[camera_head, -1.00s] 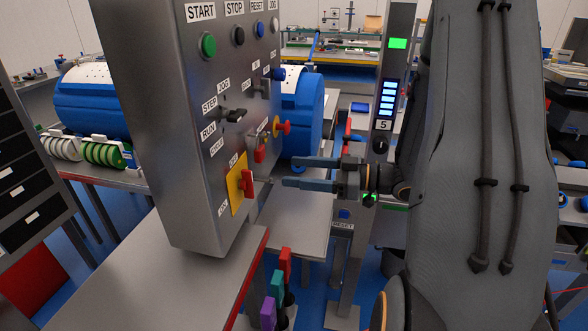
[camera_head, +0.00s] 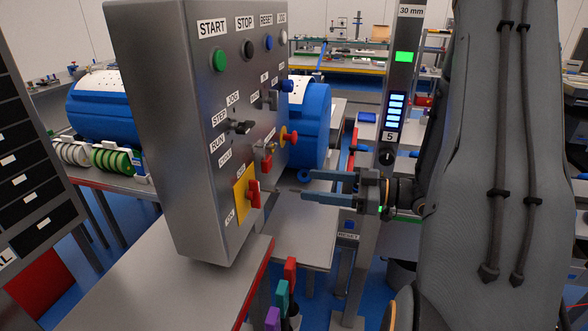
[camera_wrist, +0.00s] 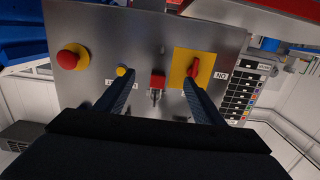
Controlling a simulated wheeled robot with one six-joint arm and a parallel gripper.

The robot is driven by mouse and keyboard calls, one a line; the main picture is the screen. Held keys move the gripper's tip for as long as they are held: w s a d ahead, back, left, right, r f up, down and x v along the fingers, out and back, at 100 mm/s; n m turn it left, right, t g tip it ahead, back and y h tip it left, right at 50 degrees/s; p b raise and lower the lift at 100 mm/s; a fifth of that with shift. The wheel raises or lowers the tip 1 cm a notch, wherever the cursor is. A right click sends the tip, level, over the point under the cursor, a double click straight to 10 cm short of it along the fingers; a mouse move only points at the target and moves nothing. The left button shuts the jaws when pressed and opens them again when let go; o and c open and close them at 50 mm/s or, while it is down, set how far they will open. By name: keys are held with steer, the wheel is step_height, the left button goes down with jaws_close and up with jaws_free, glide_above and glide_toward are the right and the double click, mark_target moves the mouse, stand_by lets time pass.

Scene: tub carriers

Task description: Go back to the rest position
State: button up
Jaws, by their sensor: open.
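My gripper (camera_head: 306,187) is open and empty, its two blue-grey fingers pointing left at the control panel (camera_head: 200,175). In the head view it is just right of the panel's switch face, with a visible gap to the red rotary switch (camera_head: 253,194) on its yellow plate. The wrist view shows the fingers (camera_wrist: 157,90) spread in front of the panel. A red-capped switch (camera_wrist: 157,80) appears between them and the red rotary switch (camera_wrist: 194,68) near the right fingertip. Contact with either cannot be told there.
A yellow-collared red button (camera_head: 288,136) sticks out from the panel near my gripper. A post (camera_head: 397,90) with a green light stands right of it. Coloured handles (camera_head: 283,295) stand below. Blue drums (camera_head: 98,103) lie behind the panel. A steel table (camera_head: 170,290) fills the front.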

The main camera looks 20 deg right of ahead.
steer(key=w+f+m+h, duration=0.4)
steer(key=w+h, duration=0.6)
steer(key=h, duration=0.1)
steer(key=s+a+m+g+h+b, duration=0.1)
steer(key=s+a+m+g, duration=0.2)
steer(key=s, duration=0.7)
steer(key=s+a+f+m+g+h, duration=0.1)
steer(key=s+a+g, duration=0.4)
steer(key=s, duration=0.5)
steer(key=a+m+h, duration=0.1)
steer(key=m, duration=0.1)
steer(key=shift+s+a+m+g+b, duration=0.15)
steer(key=shift+s+m+g+b, duration=0.2)
steer(key=shift+m+g, duration=0.05)
steer(key=shift+f, duration=0.1)
stand_by(0.9)
